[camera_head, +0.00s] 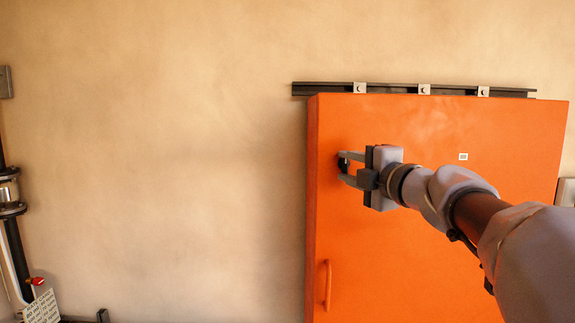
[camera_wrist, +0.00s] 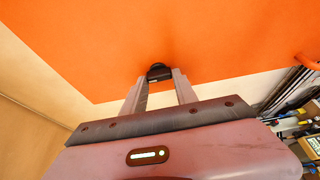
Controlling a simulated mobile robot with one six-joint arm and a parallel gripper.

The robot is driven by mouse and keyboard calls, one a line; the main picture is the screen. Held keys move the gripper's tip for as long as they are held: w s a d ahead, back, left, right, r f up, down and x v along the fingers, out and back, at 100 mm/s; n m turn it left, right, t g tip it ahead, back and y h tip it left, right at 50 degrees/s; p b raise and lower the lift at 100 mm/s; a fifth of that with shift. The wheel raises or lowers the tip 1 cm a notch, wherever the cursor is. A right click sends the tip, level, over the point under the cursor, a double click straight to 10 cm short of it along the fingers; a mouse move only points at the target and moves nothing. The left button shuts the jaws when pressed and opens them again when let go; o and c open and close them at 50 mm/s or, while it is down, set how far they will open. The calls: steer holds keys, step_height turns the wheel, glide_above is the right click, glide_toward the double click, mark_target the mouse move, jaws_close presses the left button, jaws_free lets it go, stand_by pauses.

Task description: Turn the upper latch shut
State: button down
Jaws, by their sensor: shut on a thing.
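The orange cabinet door (camera_head: 440,240) fills the right half of the head view and the top of the wrist view (camera_wrist: 220,50). The upper latch is a small black piece (camera_head: 343,162) near the door's upper left edge; it also shows in the wrist view (camera_wrist: 158,70). My gripper (camera_head: 348,168) reaches it from the right, with its two grey fingers closed on the latch. In the wrist view the fingertips (camera_wrist: 159,78) sit on both sides of it. The fingers partly hide the latch, so its exact turn is hard to tell.
An orange handle (camera_head: 327,285) stands upright lower on the door's left side. A dark rail (camera_head: 420,89) with several clips runs above the cabinet. Black piping with a red-handled valve (camera_head: 37,281) is at far left. The wall between is bare.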

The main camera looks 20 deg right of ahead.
steer(key=shift+r, duration=0.1)
steer(key=c, duration=1)
jaws_free()
steer(key=shift+o, duration=0.2)
steer(key=shift+s, duration=0.1)
steer(key=s+d+b, duration=0.2)
steer(key=s+b, duration=0.1)
steer(key=s, duration=1.4)
